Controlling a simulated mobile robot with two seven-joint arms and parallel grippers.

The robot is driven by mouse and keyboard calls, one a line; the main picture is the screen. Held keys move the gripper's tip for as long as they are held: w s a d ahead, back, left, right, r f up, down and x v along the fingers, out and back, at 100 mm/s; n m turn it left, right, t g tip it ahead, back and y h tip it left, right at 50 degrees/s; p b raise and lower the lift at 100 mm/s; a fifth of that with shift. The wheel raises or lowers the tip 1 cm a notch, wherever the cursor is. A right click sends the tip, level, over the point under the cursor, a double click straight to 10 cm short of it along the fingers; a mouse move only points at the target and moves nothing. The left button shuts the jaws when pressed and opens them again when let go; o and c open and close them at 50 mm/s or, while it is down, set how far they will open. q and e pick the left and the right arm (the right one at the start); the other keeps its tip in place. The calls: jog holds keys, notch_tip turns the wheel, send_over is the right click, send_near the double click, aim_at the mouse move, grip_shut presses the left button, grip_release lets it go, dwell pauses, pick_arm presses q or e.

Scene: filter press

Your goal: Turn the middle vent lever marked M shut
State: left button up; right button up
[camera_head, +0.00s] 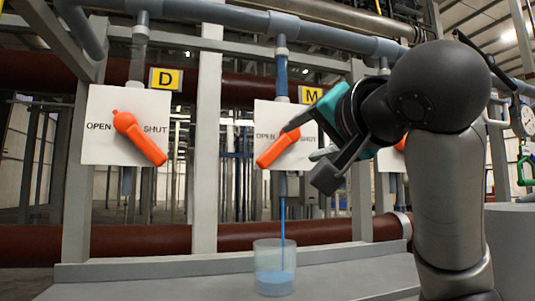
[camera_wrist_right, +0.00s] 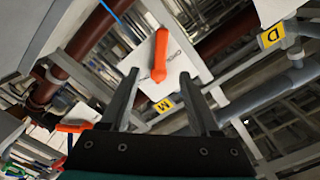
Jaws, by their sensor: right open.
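The orange M lever (camera_head: 277,147) sits on a white plate (camera_head: 267,112) marked OPEN, under a yellow M tag (camera_head: 311,96). Its free end points down and left, on the OPEN side. A blue stream (camera_head: 283,222) runs from the pipe below it into a clear beaker (camera_head: 274,258). My right gripper (camera_head: 302,142) is open in front of the plate and hides its right part. In the right wrist view, the lever (camera_wrist_right: 159,55) lies in line with the gap between the open fingers (camera_wrist_right: 160,75); contact is not visible. My left gripper is not in view.
The D lever (camera_head: 140,138) on the left plate (camera_head: 98,135) points down-right, towards SHUT. Another orange lever (camera_head: 400,144) is mostly hidden behind my right arm. A grey ledge (camera_head: 170,283) runs below, and a grey post (camera_head: 207,150) stands between the plates.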

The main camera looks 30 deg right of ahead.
aim_at(276, 151)
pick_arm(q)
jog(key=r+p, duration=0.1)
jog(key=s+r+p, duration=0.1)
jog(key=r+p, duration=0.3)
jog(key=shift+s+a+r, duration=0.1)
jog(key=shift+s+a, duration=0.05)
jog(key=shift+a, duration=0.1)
pick_arm(e)
jog(key=x, duration=1.4)
jog(key=shift+w+d, duration=0.2)
jog(key=shift+w, duration=0.1)
grip_shut()
jog(key=shift+r, duration=0.1)
